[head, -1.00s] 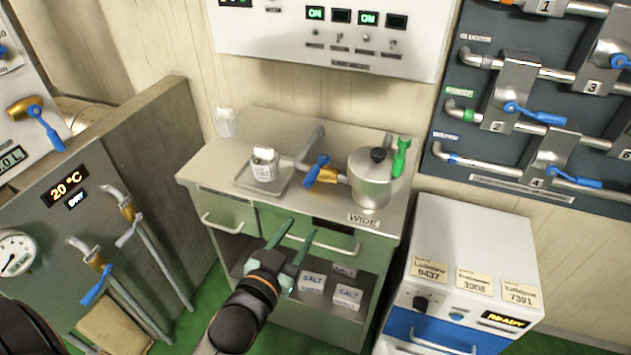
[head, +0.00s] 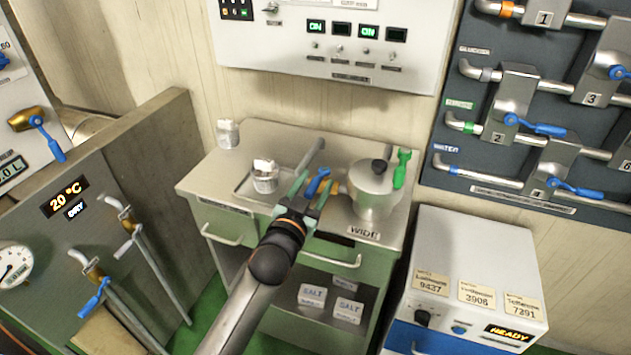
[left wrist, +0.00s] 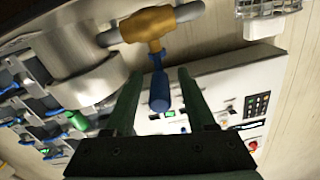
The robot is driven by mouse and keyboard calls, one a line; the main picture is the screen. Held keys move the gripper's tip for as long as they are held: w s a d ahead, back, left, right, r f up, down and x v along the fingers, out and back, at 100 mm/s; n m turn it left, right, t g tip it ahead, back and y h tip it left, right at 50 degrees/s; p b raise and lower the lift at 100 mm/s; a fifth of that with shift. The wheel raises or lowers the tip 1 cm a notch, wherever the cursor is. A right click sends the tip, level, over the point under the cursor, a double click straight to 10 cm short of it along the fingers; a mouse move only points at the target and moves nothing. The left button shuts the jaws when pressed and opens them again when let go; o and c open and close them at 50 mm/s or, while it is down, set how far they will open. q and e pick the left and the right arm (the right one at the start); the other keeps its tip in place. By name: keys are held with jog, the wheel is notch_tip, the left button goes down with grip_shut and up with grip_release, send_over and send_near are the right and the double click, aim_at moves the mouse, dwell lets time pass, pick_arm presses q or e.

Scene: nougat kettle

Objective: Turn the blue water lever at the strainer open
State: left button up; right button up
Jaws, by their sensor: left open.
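The strainer (head: 372,190) is a silver pot with a black knob and a green handle on the cabinet top. A pipe with a brass valve joins its left side. My left gripper (head: 318,177) is open at the lever. In the left wrist view the blue lever (left wrist: 159,88) hangs from the brass valve (left wrist: 148,24) between the two open fingers (left wrist: 158,76), with a visible gap on both sides. My right gripper is not in view.
A metal cup (head: 265,178) stands on a tray left of the lever, and another cup (head: 228,132) behind it. A green handle (head: 402,168) rises at the strainer's right. A white machine (head: 475,265) stands right of the cabinet. Pipes with blue levers line the right wall.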

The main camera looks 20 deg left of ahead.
pick_arm(q)
jog(key=shift+w, duration=0.3)
jog(key=shift+c, duration=0.3)
grip_shut()
dwell(1.0)
